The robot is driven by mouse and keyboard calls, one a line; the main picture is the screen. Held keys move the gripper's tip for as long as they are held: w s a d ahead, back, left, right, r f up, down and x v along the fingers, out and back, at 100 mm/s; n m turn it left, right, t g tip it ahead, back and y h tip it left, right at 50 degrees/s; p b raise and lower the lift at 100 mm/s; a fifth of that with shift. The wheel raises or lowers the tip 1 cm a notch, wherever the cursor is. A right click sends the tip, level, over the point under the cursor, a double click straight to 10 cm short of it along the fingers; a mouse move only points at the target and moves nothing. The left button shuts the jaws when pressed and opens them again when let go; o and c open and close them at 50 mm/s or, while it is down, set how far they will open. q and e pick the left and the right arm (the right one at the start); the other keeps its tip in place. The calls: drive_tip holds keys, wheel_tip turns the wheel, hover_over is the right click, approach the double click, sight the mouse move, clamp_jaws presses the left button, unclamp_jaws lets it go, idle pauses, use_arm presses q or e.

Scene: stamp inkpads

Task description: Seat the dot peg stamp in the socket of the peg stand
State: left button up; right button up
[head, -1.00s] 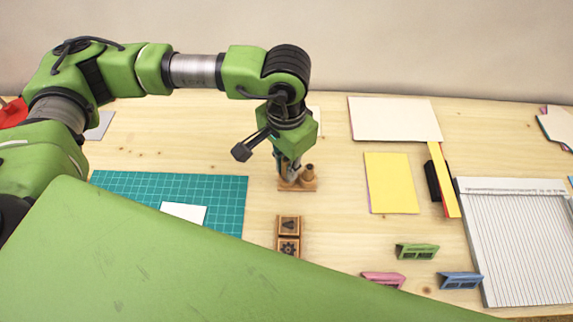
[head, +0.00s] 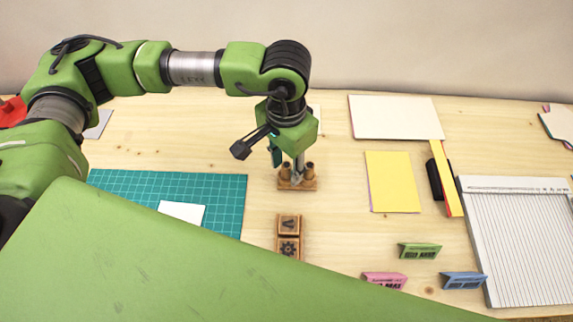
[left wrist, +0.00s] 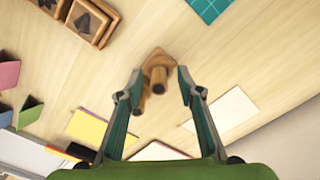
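The small wooden peg stand (head: 297,185) stands on the table below my left gripper. Two upright brown wooden pegs show on it, a left one (head: 283,171) and a right one (head: 310,169). I cannot tell which is the dot peg stamp or how deep either sits. My left gripper (head: 287,162) points down over the stand. In the left wrist view its fingers (left wrist: 158,75) are spread wide. One peg (left wrist: 158,80) shows between them, with clear gaps on both sides. The other peg (left wrist: 141,103) is partly hidden by a finger. My right gripper is not in view.
A wooden tray with two stamp blocks (head: 288,224) sits in front of the stand. A teal cutting mat (head: 225,190) lies left. Yellow paper (head: 392,182), a ribbed white board (head: 515,240) and coloured inkpads (head: 418,250) lie right. Bare table surrounds the stand.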

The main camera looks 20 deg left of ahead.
sight(286, 164)
use_arm(q)
wheel_tip(286, 164, up, 7)
drive_tip(key=shift+r, duration=0.15)
drive_tip(key=shift+r, duration=0.15)
idle(0.6)
